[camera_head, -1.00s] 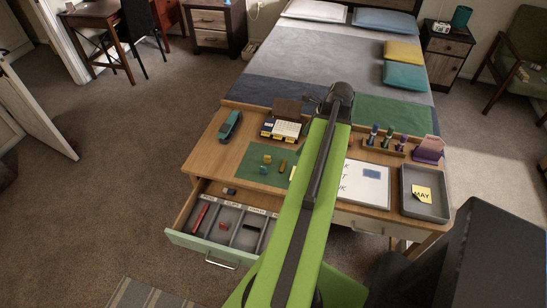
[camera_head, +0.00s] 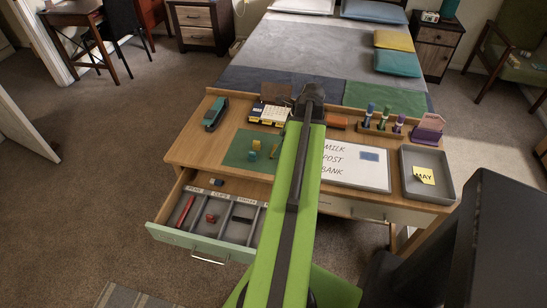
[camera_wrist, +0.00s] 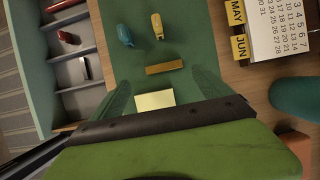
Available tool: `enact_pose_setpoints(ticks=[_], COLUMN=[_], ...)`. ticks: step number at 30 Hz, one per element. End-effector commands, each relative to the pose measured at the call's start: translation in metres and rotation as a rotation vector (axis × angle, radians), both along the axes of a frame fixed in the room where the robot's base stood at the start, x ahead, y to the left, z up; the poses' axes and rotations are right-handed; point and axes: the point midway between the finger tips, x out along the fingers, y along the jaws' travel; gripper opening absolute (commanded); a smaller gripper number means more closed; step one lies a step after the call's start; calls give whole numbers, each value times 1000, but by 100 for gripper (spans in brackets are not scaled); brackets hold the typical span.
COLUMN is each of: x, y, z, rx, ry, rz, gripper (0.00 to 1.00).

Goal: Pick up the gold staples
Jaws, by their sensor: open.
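The gold staples (camera_wrist: 164,67) show in the wrist view as a short gold bar lying flat on the green blotter (camera_wrist: 184,30). They also show in the head view (camera_head: 273,151), just left of my arm. My gripper (camera_wrist: 163,90) is open, its two green fingers spread to either side just below the bar in the picture. Nothing is between the fingers except a pale yellow sticky note (camera_wrist: 154,101) lower down, partly hidden by my gripper. In the head view my arm hides the gripper's fingers.
A small yellow object (camera_wrist: 157,26) and a teal one (camera_wrist: 125,35) lie on the blotter beyond the staples. An open drawer (camera_head: 205,245) with divided compartments juts out at the left.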

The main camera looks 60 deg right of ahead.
Motion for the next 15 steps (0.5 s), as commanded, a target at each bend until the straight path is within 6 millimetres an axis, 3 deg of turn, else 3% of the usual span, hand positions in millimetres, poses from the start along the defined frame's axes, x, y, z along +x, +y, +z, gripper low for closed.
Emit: enact_pose_setpoints(ticks=[9, 15], x=[19, 21], y=[-2, -1], z=[-48, -46], rx=[1, 0], ry=[0, 0], rz=[1, 0], gripper=[89, 89])
